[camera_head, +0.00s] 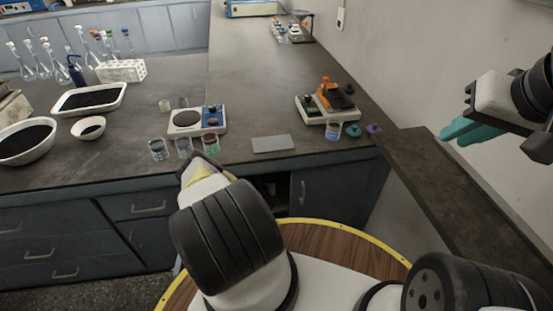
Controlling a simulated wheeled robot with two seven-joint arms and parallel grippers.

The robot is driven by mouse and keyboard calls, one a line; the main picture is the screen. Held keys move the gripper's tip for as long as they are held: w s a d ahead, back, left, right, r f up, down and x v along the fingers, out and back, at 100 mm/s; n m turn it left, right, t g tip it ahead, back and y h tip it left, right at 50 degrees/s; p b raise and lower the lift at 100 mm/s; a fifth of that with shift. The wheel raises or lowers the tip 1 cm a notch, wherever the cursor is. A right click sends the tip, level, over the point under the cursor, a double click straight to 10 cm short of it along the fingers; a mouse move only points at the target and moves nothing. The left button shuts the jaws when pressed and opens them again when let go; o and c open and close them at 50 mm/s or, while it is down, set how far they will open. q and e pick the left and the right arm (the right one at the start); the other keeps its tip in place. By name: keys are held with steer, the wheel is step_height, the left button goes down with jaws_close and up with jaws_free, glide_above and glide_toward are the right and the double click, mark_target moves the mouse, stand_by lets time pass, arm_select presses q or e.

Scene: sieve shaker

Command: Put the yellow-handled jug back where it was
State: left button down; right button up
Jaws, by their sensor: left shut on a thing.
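My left gripper (203,163) is at the front edge of the bench, in the lower middle of the head view. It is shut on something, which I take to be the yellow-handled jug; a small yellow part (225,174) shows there. My own wrist hides most of it, so its shape and tilt cannot be told. Just beyond stand three small clear vessels: a left one (158,149), a middle one (183,147) and a right one (211,143). My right gripper (446,134) has teal fingers and is empty in the air at right; its opening is unclear.
A scale (197,121) stands behind the vessels. A flat grey plate (273,143) lies to their right. An orange and black device (327,100) stands further right, with another clear vessel (333,131) before it. A white tray (65,104) and bowls (10,156) of dark grains are at left.

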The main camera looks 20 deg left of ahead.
arm_select(q)
steer(key=shift+f, duration=0.1)
steer(key=c, duration=1.5)
jaws_free()
steer(key=v, duration=1.2)
steer(key=shift+r, duration=0.2)
